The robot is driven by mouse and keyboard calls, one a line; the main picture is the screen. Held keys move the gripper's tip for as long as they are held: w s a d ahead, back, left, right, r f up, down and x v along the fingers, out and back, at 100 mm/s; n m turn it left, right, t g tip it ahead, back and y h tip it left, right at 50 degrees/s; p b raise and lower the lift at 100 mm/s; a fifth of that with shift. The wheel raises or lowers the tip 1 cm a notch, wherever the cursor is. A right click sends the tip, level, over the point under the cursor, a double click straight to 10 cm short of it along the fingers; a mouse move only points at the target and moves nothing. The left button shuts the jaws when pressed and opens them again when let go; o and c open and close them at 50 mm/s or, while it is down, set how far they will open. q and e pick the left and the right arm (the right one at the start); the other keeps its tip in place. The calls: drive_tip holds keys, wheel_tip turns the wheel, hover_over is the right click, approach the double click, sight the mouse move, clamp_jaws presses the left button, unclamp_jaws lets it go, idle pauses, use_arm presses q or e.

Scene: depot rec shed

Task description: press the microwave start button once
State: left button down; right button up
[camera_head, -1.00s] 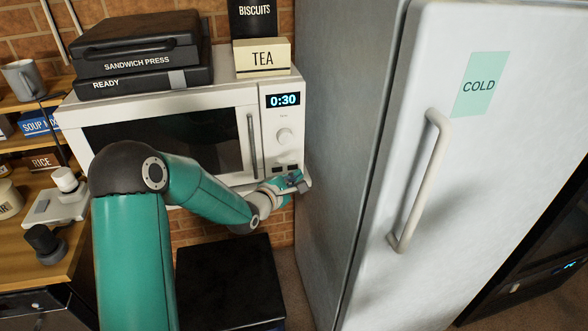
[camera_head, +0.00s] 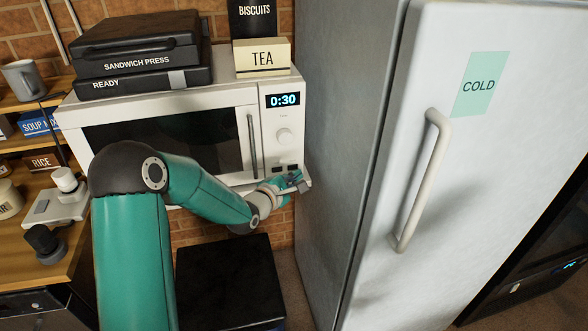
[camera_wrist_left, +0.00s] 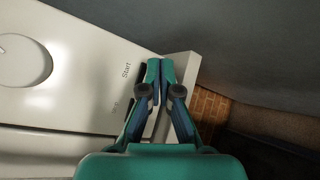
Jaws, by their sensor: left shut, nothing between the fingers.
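The white microwave (camera_head: 240,91) stands on a shelf against the brick wall, its display (camera_head: 283,100) lit with 0:30. A round knob (camera_head: 284,136) sits below the display, with small dark buttons (camera_head: 286,168) under it. My left gripper (camera_head: 302,181) is shut and empty at the lower right of the control panel. In the left wrist view its closed fingertips (camera_wrist_left: 158,66) are beside the printed word Start on the white panel (camera_wrist_left: 70,75). My right gripper is out of view.
A tall fridge (camera_head: 350,150) with a long handle (camera_head: 420,180) stands close to the right of the microwave. A sandwich press (camera_head: 140,55) and a tea box (camera_head: 263,58) sit on top of it. A black box (camera_head: 230,280) is below.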

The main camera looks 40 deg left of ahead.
use_arm(q)
drive_tip(key=shift+a, duration=0.1)
drive_tip(key=shift+w+a, duration=0.25)
